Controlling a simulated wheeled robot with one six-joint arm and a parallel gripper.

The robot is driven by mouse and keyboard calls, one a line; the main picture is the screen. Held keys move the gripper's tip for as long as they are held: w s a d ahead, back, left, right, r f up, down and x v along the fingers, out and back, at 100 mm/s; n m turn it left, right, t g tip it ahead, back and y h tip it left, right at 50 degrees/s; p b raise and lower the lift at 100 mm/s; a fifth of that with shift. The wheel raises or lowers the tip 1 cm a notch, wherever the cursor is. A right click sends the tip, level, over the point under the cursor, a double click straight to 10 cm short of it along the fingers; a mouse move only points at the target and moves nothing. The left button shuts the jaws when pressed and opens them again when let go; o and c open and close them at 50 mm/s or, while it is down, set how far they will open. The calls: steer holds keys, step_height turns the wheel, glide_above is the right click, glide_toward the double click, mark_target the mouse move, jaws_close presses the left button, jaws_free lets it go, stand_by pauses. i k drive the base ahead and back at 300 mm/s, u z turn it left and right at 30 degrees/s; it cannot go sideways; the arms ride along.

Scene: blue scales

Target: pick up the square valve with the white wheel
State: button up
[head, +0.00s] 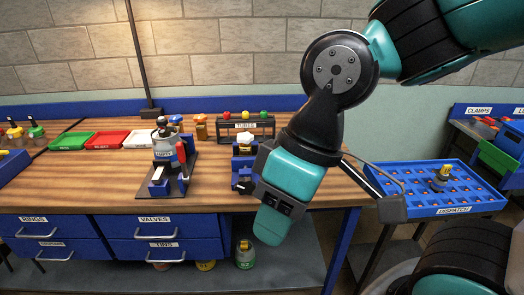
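A small white-topped piece (244,139) stands on the wooden bench, just left of my wrist. It sits over a dark blue and brass-coloured body, partly hidden by my arm. It may be the square valve with the white wheel, but its shape is too small to tell. My arm reaches down from the upper right, its teal end in front of the bench's right part. The fingers of my gripper cannot be made out clearly, nor whether they are open or shut. Nothing is visibly held.
A blue dispatch tray (428,208) at right holds a yellow-and-grey piece (441,177). On the bench (100,185) stand a black-based fixture (165,168), a tubes rack (246,126), and green (72,141), red (107,140) and white (139,139) trays. Labelled blue drawers (165,228) lie below.

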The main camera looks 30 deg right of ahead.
mark_target(245, 149)
steer(key=z, duration=0.1)
steer(key=i, duration=0.45)
steer(key=z, duration=0.2)
steer(key=k, duration=0.55)
steer(key=u, duration=0.7)
steer(key=i, duration=1.4)
steer(key=z, duration=0.65)
